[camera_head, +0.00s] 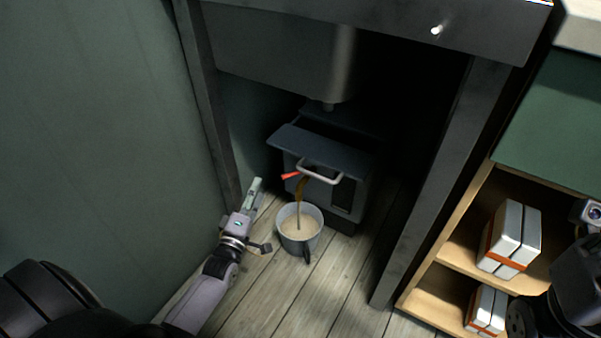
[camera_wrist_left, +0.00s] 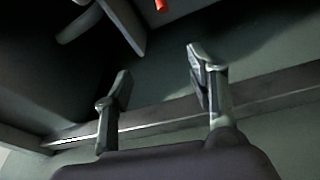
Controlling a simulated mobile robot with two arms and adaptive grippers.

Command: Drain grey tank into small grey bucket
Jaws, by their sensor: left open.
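The dark grey tank (camera_head: 345,185) stands under the sink, with a slanted lid and a pale bar handle on its front. Its red tap lever (camera_head: 290,176) points left, and a red tip also shows at the top of the left wrist view (camera_wrist_left: 161,5). A brown stream (camera_head: 301,188) falls from the tap into the small grey bucket (camera_head: 313,238). The bucket stands upright on the floor and holds beige liquid. My left gripper (camera_head: 262,216) is open and empty, just left of the bucket and below the lever. In the left wrist view its fingers (camera_wrist_left: 158,80) are apart with nothing between them.
A grey sink frame (camera_head: 440,190) stands around the tank, with legs on both sides. A green wall (camera_head: 90,130) is close on the left. A wooden shelf (camera_head: 450,252) with white and orange boxes (camera_head: 511,238) is at right. The plank floor (camera_head: 300,300) in front is clear.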

